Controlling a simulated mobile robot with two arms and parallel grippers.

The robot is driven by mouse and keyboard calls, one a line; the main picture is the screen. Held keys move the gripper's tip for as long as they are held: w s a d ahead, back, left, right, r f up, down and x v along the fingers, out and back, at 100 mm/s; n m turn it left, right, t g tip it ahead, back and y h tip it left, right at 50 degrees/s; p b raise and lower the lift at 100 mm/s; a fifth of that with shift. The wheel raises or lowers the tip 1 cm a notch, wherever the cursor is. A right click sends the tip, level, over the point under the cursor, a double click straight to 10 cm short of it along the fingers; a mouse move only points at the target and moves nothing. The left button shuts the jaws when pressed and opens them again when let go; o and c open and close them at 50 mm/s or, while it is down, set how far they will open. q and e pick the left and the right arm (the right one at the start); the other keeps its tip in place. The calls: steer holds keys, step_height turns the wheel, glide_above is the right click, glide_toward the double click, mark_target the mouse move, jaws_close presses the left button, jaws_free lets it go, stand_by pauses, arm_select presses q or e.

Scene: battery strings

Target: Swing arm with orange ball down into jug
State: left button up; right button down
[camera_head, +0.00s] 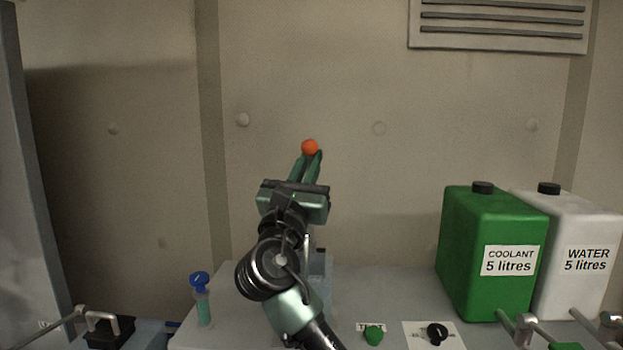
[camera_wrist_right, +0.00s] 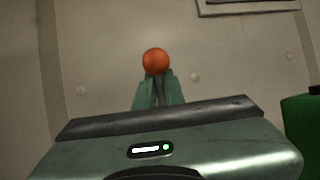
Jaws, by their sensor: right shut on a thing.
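The orange ball (camera_head: 310,147) is at the fingertips of my right gripper (camera_head: 309,160), high in front of the back wall. It also shows in the right wrist view (camera_wrist_right: 156,61), between the ends of the two green fingers (camera_wrist_right: 158,92). My right gripper is shut on it. The swing arm behind the ball cannot be made out clearly; a thin dark piece shows between the fingers in the wrist view. A clear bluish container (camera_head: 322,268), perhaps the jug, is mostly hidden behind my right arm on the bench. My left gripper is not in view.
A green coolant canister (camera_head: 463,250) and a white water canister (camera_head: 602,225) stand at the right. A small bottle with a blue top (camera_head: 201,299) stands at the left. A green knob (camera_head: 374,335) and a black knob (camera_head: 437,333) are at the bench front.

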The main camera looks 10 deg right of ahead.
steer(key=shift+s+a+m+t+h+b, duration=0.15)
steer(key=shift+s+t+h+b, duration=0.1)
steer(key=shift+s+b, duration=0.3)
steer(key=shift+s+a+m+t+h+b, duration=0.15)
steer(key=shift+s+h+b, duration=0.1)
steer(key=shift+s+b, duration=0.2)
steer(key=c, duration=1.5)
jaws_free()
steer(key=shift+f, duration=0.1)
steer(key=shift+s+a, duration=0.1)
steer(key=shift+s, duration=0.15)
steer(key=shift+f, duration=0.1)
steer(key=shift+s+a+f, duration=0.1)
steer(key=shift+s+f, duration=0.05)
steer(key=shift+f, duration=0.15)
steer(key=b+v, duration=0.3)
steer(key=v, duration=0.4)
steer(key=shift+r, duration=0.2)
steer(key=shift+s, duration=0.15)
